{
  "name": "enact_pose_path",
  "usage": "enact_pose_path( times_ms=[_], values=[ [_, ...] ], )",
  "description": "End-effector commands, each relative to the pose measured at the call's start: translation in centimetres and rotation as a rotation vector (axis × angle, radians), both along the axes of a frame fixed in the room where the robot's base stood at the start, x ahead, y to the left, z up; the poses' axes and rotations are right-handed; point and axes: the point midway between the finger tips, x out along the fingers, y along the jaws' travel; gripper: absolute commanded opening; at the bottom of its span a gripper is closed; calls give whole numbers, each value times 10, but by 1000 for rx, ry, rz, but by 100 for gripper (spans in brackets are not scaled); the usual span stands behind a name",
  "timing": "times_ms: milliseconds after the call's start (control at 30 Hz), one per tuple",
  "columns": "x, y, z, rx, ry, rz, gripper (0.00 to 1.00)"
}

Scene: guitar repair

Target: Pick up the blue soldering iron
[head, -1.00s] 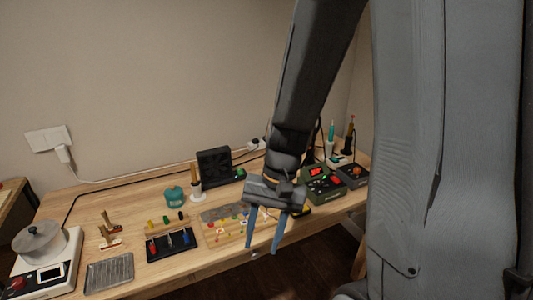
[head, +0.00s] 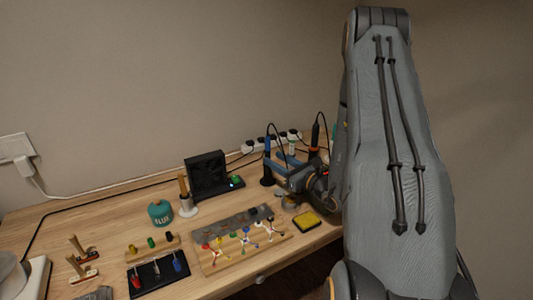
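The blue soldering iron (head: 267,144) stands upright in a dark holder (head: 267,181) at the back right of the workbench, with a black cable arching from its top. My gripper (head: 272,160) reaches in from the right, low over the bench. Its two bluish fingers are spread apart and point left, with their tips at the iron's lower handle. The fingers look open around or just beside the iron. I cannot tell whether they touch it.
Another iron with an orange part (head: 314,137) stands close behind my gripper. A power strip (head: 283,138) lies along the wall. A black fan box (head: 206,174), a yellow sponge tray (head: 306,221) and a board of coloured parts (head: 240,243) are nearby.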

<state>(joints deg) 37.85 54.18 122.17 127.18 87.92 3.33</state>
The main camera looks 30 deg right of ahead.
Motion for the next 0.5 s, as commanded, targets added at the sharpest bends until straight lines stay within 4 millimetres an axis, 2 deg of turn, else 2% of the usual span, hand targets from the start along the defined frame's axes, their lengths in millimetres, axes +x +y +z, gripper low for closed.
enact_pose_path(
  times_ms=[167,500],
  values=[
    [9,4,2,-2,-1,7,38],
    [43,4,6,-3,0,-4,38]
  ],
)
